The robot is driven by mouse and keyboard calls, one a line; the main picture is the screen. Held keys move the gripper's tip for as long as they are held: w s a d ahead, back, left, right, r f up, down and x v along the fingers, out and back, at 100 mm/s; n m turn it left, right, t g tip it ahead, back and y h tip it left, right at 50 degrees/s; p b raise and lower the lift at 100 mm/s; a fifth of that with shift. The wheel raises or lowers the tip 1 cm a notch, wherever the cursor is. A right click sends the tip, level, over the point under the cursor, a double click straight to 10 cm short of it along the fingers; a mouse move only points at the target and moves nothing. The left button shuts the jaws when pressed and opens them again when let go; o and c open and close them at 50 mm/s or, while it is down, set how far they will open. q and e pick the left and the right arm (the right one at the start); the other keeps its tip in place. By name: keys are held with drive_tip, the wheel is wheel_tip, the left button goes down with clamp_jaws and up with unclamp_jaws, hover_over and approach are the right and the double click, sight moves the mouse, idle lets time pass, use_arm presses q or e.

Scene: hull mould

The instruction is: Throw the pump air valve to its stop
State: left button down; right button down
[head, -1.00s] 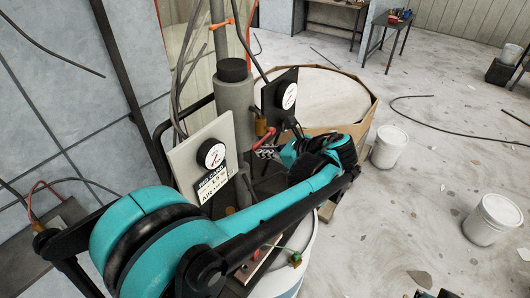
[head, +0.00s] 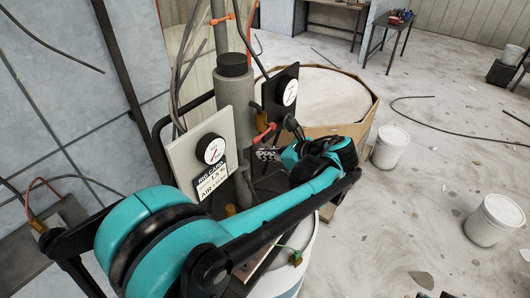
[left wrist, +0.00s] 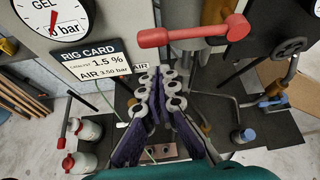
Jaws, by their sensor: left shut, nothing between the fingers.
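A red lever handle (head: 265,131), which looks like the pump air valve, sits between the two gauge panels in the head view. In the left wrist view the lever (left wrist: 195,33) lies across the top, with a rounded end at the left and its pivot at the right over a grey body. Exact depth is unclear. My right gripper is out of view.
A gauge panel with a rig card (head: 213,180) stands left of the gripper, a black gauge panel (head: 287,90) behind. A grey column (head: 236,100) rises between them. Smaller red (left wrist: 67,163) and blue (left wrist: 247,135) handles sit lower. White buckets (head: 390,147) stand on the floor at right.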

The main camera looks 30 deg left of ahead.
use_arm(q)
drive_tip(key=w+f+v, duration=0.1)
drive_tip(key=v, duration=0.8)
drive_tip(key=shift+s+d+r, duration=0.15)
drive_tip(key=shift+s+d, duration=0.2)
drive_tip(key=shift+d, duration=0.3)
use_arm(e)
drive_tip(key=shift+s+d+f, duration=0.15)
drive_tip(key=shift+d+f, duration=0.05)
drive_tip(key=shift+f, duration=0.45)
